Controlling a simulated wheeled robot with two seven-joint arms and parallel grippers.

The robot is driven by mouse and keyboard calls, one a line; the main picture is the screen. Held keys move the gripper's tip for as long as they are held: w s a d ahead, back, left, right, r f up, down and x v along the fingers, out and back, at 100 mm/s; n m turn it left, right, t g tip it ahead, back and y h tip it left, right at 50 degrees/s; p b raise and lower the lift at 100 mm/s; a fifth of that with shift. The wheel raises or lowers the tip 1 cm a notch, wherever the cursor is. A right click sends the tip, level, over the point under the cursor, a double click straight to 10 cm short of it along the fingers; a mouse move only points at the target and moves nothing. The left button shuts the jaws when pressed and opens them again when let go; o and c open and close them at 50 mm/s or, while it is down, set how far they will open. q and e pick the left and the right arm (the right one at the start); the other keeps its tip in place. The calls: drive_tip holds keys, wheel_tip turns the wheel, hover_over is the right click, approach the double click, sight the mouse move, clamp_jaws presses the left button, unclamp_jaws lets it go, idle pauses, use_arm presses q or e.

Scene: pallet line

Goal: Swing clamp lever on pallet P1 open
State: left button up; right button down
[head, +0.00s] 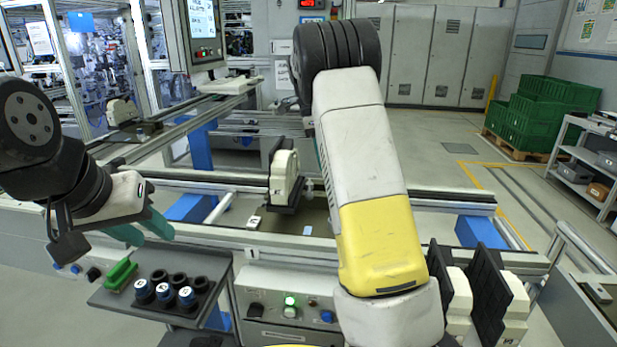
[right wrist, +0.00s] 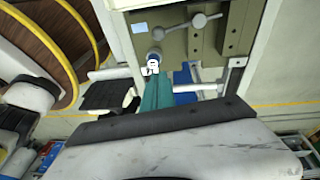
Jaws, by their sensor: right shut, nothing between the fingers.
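The pallet (head: 318,217) is an olive plate on the middle conveyor rail, with a white part stood on dark blocks; my right arm covers its right side in the head view. In the right wrist view the olive plate (right wrist: 226,12) shows a grey lever (right wrist: 190,22) with round ends lying across it. My right gripper (right wrist: 165,75) has teal fingers, shut and empty, just below the plate's lower edge and apart from the lever. A blue-topped piece with a white label (right wrist: 153,66) shows beside the fingertips. My left gripper (head: 156,238) is open and empty above the tray, away from the pallet.
A dark tray (head: 218,268) holds blue-capped cylinders and a green piece. A control box (head: 290,305) with a lit green button is at front centre. Black holders with white parts (head: 514,308) stand at front right. Green crates (head: 545,110) are far off right.

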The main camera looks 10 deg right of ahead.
sight(309, 187)
drive_tip(key=d+n+t+y, duration=0.2)
drive_tip(key=d+n+y, duration=0.1)
drive_tip(key=d+y, duration=0.75)
drive_tip(key=a+r+x, duration=0.1)
drive_tip(key=x, duration=1.2)
drive_tip(key=shift+w+f+h, duration=0.15)
drive_tip(key=shift+w+h, duration=0.2)
drive_tip(key=shift+w, duration=0.05)
